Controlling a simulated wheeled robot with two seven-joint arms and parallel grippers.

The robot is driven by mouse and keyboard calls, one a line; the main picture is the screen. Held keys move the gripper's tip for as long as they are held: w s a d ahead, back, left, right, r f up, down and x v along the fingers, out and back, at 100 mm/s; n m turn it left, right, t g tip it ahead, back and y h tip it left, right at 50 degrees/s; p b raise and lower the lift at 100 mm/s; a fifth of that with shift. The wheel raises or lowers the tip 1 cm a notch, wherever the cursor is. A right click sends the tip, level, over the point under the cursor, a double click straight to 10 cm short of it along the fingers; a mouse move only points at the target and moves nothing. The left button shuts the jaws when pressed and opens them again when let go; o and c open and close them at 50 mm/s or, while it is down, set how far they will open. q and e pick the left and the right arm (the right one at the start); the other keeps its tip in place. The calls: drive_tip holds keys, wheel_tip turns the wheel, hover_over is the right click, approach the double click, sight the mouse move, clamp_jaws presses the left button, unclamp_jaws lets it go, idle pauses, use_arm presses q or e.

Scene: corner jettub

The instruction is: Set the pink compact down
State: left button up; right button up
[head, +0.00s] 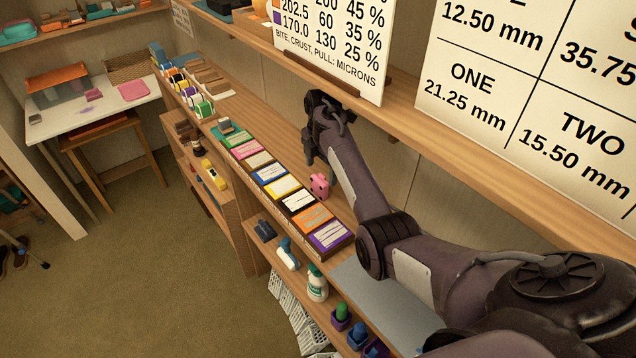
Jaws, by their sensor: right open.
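The pink compact (319,186) is a small pink thing with darker marks. It stands on the wooden counter, just behind the row of coloured boxes, and looks upright. My right gripper (310,158) is open, with its fingers pointing down. In the picture it is just above and a little left of the compact, and a gap shows between them. I cannot tell its exact depth from the compact. My left gripper is not in view.
A row of label-topped boxes (270,174) lines the counter's front edge. Spools (203,106) stand farther back. A wooden ledge (460,135) with large printed cards runs above my right arm. Bottles (317,284) sit on a lower shelf. Bare counter (262,112) shows left of the gripper.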

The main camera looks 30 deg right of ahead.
sight(322, 175)
drive_tip(key=f, duration=0.1)
drive_tip(key=f+p, duration=0.1)
drive_tip(key=f, duration=0.1)
drive_tip(key=shift+d+f+p, duration=0.2)
drive_tip(key=shift+d+p, duration=0.1)
drive_tip(key=shift+p, duration=0.1)
drive_tip(key=shift+w+f, duration=0.1)
drive_tip(key=shift+f, duration=1.05)
drive_tip(key=c, duration=0.7)
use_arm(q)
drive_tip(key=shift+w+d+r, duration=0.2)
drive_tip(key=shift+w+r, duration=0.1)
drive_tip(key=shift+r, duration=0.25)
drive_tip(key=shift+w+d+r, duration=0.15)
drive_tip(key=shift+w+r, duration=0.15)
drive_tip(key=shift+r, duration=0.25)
use_arm(e)
drive_tip(key=c, duration=0.5)
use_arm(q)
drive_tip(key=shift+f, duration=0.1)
